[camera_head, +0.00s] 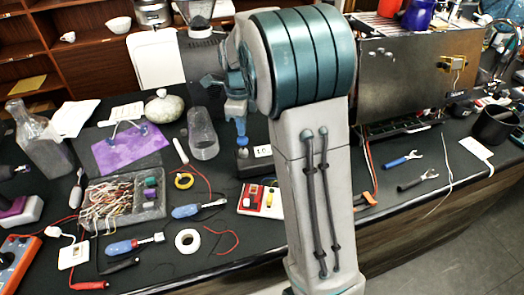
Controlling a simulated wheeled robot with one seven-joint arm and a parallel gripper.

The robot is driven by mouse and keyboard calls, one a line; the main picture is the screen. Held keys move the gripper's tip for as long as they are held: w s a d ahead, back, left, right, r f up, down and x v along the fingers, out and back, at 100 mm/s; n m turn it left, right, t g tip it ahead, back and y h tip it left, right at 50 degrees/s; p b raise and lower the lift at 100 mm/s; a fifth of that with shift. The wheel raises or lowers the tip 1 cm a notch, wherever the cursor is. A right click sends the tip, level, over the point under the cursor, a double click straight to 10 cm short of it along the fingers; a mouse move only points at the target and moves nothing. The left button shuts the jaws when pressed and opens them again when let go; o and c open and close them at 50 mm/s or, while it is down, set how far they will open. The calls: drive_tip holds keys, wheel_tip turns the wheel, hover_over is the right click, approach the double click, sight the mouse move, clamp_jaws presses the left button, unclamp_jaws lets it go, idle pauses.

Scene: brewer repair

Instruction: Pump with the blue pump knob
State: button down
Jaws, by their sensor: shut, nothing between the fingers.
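My arm fills the middle of the view and reaches over the black bench. My gripper (237,110) is small and partly hidden beside the arm; it points down and looks shut and empty. Just below its tips is a small blue upright piece, which looks like the blue pump knob (241,139). It stands above a dark box with a white label (262,151). The fingertips are close above the knob; I cannot tell if they touch it. The arm hides the area to the right of the box.
A clear glass jar (202,135) stands left of the gripper. A red and white board (262,200) lies in front. A parts tray (122,203), screwdrivers and tape rolls cover the left bench.

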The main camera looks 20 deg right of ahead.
sight(243, 139)
drive_tip(key=shift+f, duration=0.1)
drive_tip(key=shift+f+b, duration=1.55)
drive_tip(key=shift+f, duration=0.85)
drive_tip(key=shift+r+p, duration=2.05)
drive_tip(key=shift+r, duration=0.5)
drive_tip(key=shift+f, duration=0.25)
drive_tip(key=shift+f+b, duration=1.3)
drive_tip(key=shift+f, duration=0.4)
drive_tip(key=shift+r+p, duration=1.6)
drive_tip(key=shift+r, duration=0.3)
